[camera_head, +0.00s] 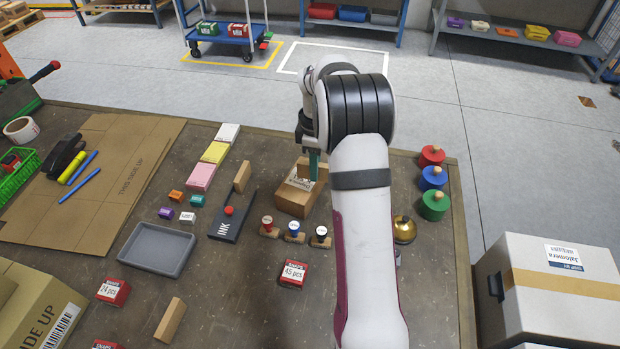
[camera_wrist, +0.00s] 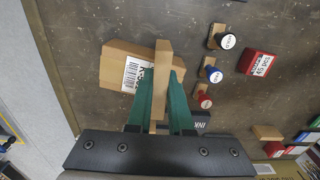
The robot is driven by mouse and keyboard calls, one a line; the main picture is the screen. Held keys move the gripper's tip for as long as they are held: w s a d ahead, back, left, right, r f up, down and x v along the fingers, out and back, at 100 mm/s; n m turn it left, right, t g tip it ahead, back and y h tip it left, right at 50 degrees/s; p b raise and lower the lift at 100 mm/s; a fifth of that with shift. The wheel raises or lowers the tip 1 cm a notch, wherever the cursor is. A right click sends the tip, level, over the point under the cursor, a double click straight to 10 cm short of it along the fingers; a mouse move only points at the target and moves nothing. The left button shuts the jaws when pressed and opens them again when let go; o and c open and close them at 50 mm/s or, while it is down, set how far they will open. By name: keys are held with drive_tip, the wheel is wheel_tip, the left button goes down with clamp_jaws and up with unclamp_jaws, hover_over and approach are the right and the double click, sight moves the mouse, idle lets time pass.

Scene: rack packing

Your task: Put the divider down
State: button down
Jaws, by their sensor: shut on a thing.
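The divider is a thin light-wood slab (camera_wrist: 163,55), held upright between the two green fingers of my gripper (camera_wrist: 163,85) in the wrist view. In the head view my gripper (camera_head: 313,163) is partly hidden by my own arm, and the top of the held slab (camera_head: 303,168) shows beside the fingers. The slab is over or beside a small brown cardboard box (camera_head: 296,203) with a white label. This box also shows in the wrist view (camera_wrist: 115,62), just left of the slab. I cannot tell whether the slab touches the box or the table.
Hand stamps (camera_head: 293,230) and a red-and-white box (camera_head: 293,273) stand in front. The ink pad (camera_head: 230,222) and grey tray (camera_head: 158,250) are to the left. Coloured knobbed discs (camera_head: 433,177) and a brass bell (camera_head: 404,230) are to the right. Another wooden slab (camera_head: 170,320) lies in front.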

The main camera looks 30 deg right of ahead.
sight(311, 190)
drive_tip(key=shift+w+a+f, duration=0.1)
drive_tip(key=shift+w+f, duration=0.05)
drive_tip(key=shift+f, duration=0.6)
drive_tip(key=shift+w+a+f, duration=0.1)
drive_tip(key=shift+w+f, duration=0.05)
drive_tip(key=shift+f, duration=0.65)
drive_tip(key=shift+w+a+f, duration=0.1)
drive_tip(key=shift+w+f, duration=0.05)
drive_tip(key=shift+f, duration=0.6)
drive_tip(key=c, duration=0.8)
unclamp_jaws()
drive_tip(key=shift+f, duration=0.15)
